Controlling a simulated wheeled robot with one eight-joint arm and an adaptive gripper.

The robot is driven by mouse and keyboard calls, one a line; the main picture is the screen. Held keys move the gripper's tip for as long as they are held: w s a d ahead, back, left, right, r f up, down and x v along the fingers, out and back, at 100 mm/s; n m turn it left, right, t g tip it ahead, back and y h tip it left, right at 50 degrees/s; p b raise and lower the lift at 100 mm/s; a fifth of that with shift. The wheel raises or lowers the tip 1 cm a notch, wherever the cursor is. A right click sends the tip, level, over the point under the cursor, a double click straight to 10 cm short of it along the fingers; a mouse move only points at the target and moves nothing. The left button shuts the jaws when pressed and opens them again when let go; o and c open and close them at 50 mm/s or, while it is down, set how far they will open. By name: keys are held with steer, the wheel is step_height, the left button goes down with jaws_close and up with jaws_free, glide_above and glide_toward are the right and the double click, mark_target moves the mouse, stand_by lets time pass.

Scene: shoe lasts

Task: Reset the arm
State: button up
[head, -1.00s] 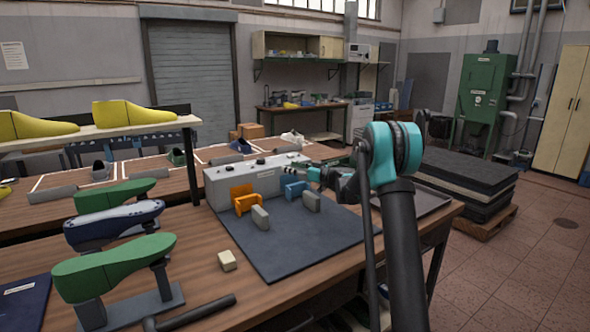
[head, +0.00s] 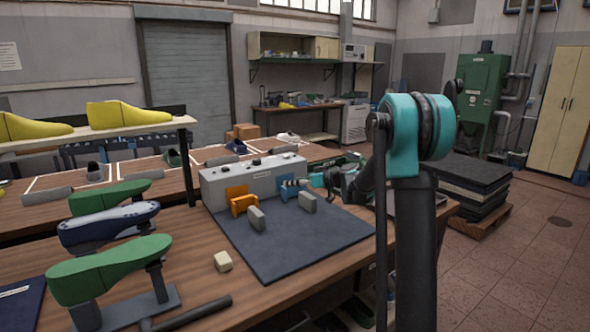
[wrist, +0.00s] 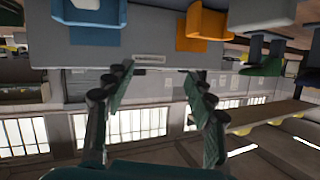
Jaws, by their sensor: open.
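My arm rises at the right of the head view, with its teal elbow joint large in front. My gripper (head: 318,180) is small and partly hidden behind my arm's links, near the right end of the grey control box and beside the blue clamp (head: 291,189). In the wrist view my gripper (wrist: 160,80) shows its two fingers apart with nothing between them. The wrist picture is upside down; the blue clamp (wrist: 90,20) and the orange clamp (wrist: 203,25) appear at its top.
The grey box (head: 255,178) stands on the bench behind a dark mat (head: 290,245). Black slabs (head: 470,185) are stacked on a pallet at the right.

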steer(key=s+d+f+m+h, duration=0.1)
steer(key=s+d+h, duration=0.1)
steer(key=s, duration=0.3)
steer(key=s+d+f+m+h, duration=0.1)
steer(key=s+d+f+h, duration=0.1)
steer(key=s, duration=0.4)
steer(key=s+d+f+m+g+h, duration=0.1)
steer(key=s+d+f+m, duration=0.1)
steer(key=s+d, duration=0.2)
steer(key=shift+s+f+h, duration=0.25)
steer(key=shift+s+h, duration=0.15)
steer(key=shift+s, duration=0.55)
steer(key=s+d+f+m+h, duration=0.2)
steer(key=s+d+f+h, duration=0.1)
steer(key=s+d, duration=0.4)
steer(key=s+d+f+m+h, duration=0.3)
steer(key=s+d, duration=0.1)
steer(key=s, duration=0.5)
steer(key=s+f+g, duration=0.3)
steer(key=s+f, duration=0.3)
steer(key=s, duration=0.6)
steer(key=shift+f, duration=0.4)
